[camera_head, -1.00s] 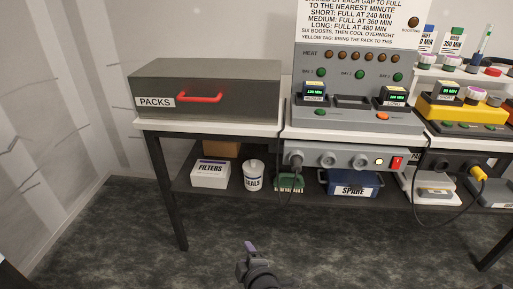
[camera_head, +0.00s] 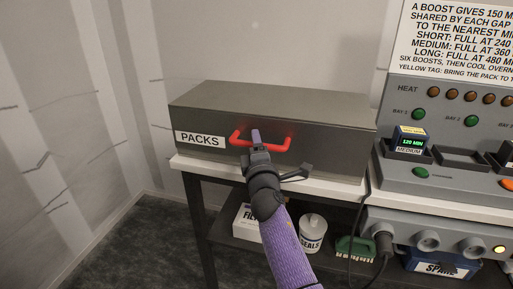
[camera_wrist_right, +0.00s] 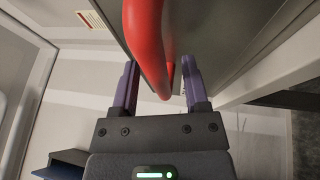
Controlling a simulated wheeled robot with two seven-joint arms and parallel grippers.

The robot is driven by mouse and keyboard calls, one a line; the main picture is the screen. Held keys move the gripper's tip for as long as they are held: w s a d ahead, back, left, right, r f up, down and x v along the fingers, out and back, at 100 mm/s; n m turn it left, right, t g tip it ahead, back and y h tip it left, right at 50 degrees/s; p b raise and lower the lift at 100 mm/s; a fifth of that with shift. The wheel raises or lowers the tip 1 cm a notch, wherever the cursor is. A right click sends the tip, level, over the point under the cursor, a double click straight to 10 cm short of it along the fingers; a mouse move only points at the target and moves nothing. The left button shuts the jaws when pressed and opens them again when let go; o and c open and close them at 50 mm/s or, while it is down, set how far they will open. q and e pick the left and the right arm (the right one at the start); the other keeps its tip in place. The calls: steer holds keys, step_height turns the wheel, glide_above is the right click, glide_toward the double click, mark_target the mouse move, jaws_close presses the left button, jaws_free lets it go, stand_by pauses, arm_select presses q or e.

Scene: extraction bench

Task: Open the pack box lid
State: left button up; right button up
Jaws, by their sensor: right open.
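The pack box (camera_head: 270,112) is a dark grey box labelled PACKS at the left end of the bench, and its lid looks closed. A red handle (camera_head: 270,147) runs across its front. My right gripper (camera_head: 256,138) is at the handle in the head view. In the right wrist view the red handle (camera_wrist_right: 146,40) passes between the two purple fingers of the open right gripper (camera_wrist_right: 160,85). I cannot tell whether a finger touches it. My left gripper is not in view.
A grey charging station (camera_head: 445,140) with bays and lamps stands to the right of the box. On the lower shelf are a FILTERS box (camera_head: 246,222), a white SEALS tub (camera_head: 312,234), a green brush (camera_head: 355,249) and a blue SPARE box (camera_head: 440,266). The floor at left is clear.

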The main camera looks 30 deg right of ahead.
jaws_close()
stand_by(1.4)
